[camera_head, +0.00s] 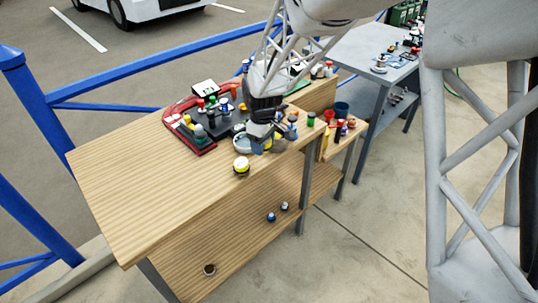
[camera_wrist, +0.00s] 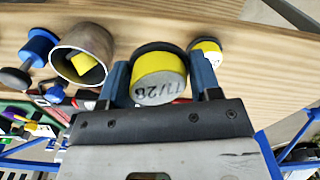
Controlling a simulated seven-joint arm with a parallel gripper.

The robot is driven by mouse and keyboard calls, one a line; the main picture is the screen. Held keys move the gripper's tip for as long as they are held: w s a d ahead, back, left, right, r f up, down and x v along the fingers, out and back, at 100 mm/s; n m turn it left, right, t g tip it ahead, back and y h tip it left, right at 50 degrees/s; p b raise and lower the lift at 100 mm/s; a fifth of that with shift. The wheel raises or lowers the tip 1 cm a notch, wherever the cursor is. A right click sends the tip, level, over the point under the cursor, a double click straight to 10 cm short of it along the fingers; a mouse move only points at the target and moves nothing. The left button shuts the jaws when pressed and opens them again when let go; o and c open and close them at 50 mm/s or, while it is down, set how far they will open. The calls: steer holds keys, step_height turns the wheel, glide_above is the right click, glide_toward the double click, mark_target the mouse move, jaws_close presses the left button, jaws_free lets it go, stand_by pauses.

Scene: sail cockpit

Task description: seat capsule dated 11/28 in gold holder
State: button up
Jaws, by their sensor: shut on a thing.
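The capsule dated 11/28 (camera_wrist: 158,82) shows in the wrist view with a yellow band, a dark far end and a grey face. Its date reads upside down. My gripper (camera_wrist: 160,80) has its two blue fingers on either side of it and is shut on it. In the head view my gripper (camera_head: 262,140) is low over the near right part of the wooden bench; the arm partly hides the spot. I cannot tell whether the capsule touches the bench. I cannot make out which thing is the gold holder.
A second yellow-and-black piece (camera_head: 241,165) stands close by on the bench. A grey cup (camera_wrist: 82,60) with something yellow inside and a blue piece (camera_wrist: 37,47) are left in the wrist view. A red-edged tray (camera_head: 190,140) holds several coloured pieces. The bench's left part is clear.

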steer(key=w+a+r, duration=0.1)
steer(key=w+a, duration=0.2)
steer(key=w, duration=0.6)
steer(key=w+a+r, duration=0.1)
steer(key=w+a, duration=0.2)
steer(key=w, duration=0.7)
steer(key=w+a+r, duration=0.1)
steer(key=w+a, duration=0.1)
steer(key=w, duration=0.8)
steer(key=shift+a, duration=0.4)
steer(key=shift+f, duration=0.2)
steer(key=shift+f, duration=2.7)
steer(key=shift+f, duration=0.65)
steer(key=o, duration=0.6)
steer(key=shift+o, duration=0.2)
steer(key=shift+r, duration=0.15)
step_height(320, 180, up, 11)
